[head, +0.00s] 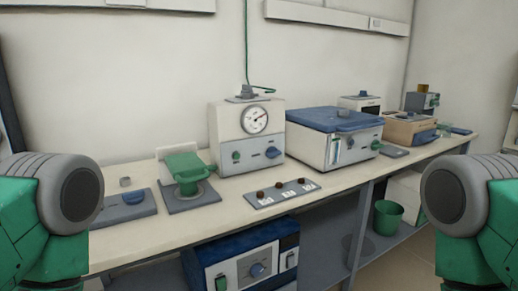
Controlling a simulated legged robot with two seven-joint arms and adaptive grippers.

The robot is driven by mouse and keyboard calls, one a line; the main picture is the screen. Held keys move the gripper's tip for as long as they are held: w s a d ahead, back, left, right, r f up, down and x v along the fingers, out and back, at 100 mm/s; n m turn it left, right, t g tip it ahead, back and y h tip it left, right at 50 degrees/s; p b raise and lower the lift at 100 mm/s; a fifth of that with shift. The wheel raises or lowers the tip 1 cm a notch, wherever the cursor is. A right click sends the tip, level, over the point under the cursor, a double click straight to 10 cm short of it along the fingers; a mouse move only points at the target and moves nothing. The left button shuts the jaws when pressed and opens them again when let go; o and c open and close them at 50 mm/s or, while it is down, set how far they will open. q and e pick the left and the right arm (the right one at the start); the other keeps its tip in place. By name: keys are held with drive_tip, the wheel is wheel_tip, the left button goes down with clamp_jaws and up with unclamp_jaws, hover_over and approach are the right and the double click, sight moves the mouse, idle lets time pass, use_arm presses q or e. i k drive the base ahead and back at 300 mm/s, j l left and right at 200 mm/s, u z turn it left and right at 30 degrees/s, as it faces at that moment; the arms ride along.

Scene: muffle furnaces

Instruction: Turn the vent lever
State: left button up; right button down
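I cannot tell for sure which part is the vent lever. A white unit with a round dial (248,138) stands on the bench, with a blue knob (272,152) on its front and a grey fitting (246,92) on top. Right of it is a blue-topped furnace (333,120) with a small grey part (343,112) on its lid and knobs on its front. Left of the dial unit, a green handled device (185,170) sits on a grey base. Neither gripper is in view; only parts of my arms show at the left and right edges.
The long bench (230,200) also holds a grey plate with dark knobs (283,194), a flat grey-blue device (125,207) and smaller units at the far right. Below are a blue and white furnace (243,262) and a green bin (388,217). The front bench strip is mostly clear.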

sight(272, 152)
drive_tip(key=i+l+u, duration=0.1)
drive_tip(key=l+u, duration=0.15)
drive_tip(key=i+l+u, duration=0.1)
drive_tip(key=l+u, duration=0.2)
drive_tip(key=i+l+u, duration=0.1)
drive_tip(key=l+u, duration=0.15)
